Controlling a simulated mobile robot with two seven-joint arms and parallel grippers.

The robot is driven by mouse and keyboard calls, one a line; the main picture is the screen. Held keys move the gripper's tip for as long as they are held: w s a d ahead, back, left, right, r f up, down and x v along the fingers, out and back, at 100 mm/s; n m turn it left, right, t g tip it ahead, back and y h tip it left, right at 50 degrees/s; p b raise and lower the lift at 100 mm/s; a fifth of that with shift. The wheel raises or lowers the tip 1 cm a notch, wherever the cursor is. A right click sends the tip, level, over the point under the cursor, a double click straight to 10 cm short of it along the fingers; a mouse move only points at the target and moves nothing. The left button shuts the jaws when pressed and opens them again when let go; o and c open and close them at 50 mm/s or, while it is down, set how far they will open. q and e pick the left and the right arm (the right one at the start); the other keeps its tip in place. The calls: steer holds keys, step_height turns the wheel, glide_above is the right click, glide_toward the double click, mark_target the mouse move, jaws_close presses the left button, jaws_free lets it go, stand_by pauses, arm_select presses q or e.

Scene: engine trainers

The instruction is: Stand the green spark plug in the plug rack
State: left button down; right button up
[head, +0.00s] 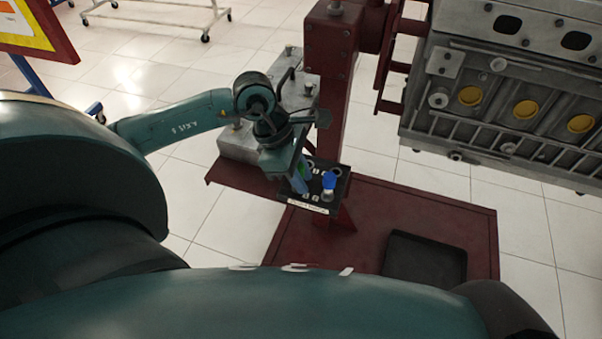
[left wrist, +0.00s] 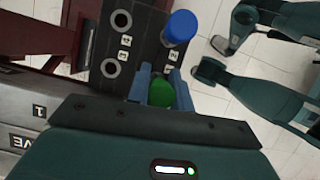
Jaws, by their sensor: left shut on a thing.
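My left gripper (head: 299,180) is shut on the green spark plug (left wrist: 161,92), whose green top shows between the two blue fingers in the left wrist view. In the head view only a sliver of green shows beside the fingers. The gripper points down over the left part of the black plug rack (head: 342,180). In the left wrist view the plug is at the free corner of the rack's two-by-two layout (left wrist: 143,42). Its lower end is hidden, so I cannot tell whether it is in a hole. My right gripper is not in view.
A blue-topped spark plug (head: 329,181) stands upright in the rack, close beside the gripper. Two rack holes (left wrist: 111,68) are empty. A red post (head: 333,90) and a grey metal block (head: 240,143) stand behind. An empty dark tray (head: 425,261) lies on the red base.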

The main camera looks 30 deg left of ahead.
arm_select(q)
steer(key=shift+f, duration=0.15)
steer(key=c, duration=1.2)
jaws_free()
steer(key=shift+o, duration=0.2)
